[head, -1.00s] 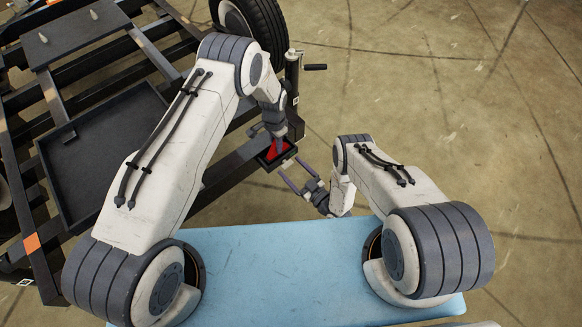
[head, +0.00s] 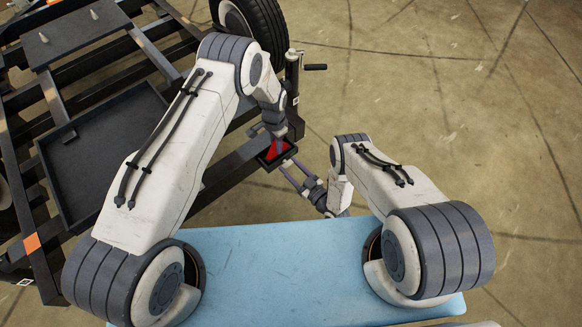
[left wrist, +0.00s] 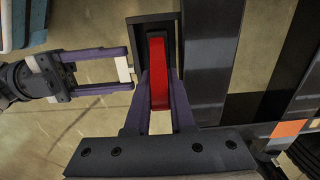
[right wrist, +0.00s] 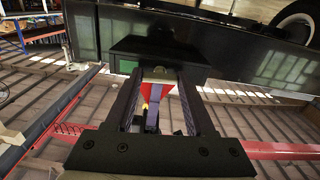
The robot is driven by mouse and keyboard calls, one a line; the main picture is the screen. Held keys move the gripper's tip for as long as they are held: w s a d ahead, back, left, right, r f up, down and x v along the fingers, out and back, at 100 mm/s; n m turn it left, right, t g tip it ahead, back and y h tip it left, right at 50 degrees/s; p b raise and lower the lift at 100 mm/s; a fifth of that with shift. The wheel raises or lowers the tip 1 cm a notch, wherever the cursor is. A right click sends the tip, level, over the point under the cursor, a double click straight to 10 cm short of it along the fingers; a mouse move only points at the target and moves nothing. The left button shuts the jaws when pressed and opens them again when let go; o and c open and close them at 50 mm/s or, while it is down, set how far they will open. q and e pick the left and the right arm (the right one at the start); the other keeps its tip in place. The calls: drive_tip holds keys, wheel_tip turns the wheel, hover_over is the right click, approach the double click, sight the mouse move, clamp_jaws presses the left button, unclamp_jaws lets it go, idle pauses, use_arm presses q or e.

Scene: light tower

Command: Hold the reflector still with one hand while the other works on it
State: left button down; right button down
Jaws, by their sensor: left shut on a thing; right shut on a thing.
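The red reflector (head: 275,152) is at the dark frame's end, within a black holder (left wrist: 151,19). It also shows between the fingers in the left wrist view (left wrist: 158,72) and beyond the fingers in the right wrist view (right wrist: 157,86). My left gripper (left wrist: 159,88) is shut on the reflector, one finger along each side. My right gripper (right wrist: 157,78) is shut on a small pale piece (right wrist: 155,73) at the holder's near side. In the left wrist view its purple fingers (left wrist: 127,70) come from the left, with pale material at the tips. The piece's exact shape is mostly hidden.
A dark trailer frame with a shallow black tray (head: 80,165) fills the left. A wheel (head: 252,22) and a post with a crank handle (head: 293,75) stand beyond my left arm. A blue surface (head: 300,260) lies in front. Open floor is on the right.

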drive_tip(key=shift+d+m, duration=0.1)
drive_tip(key=shift+m, duration=7.5)
drive_tip(key=shift+f+m, duration=0.1)
drive_tip(key=shift+m, duration=0.2)
drive_tip(key=shift+s, duration=0.1)
drive_tip(key=shift+c, duration=1.2)
unclamp_jaws()
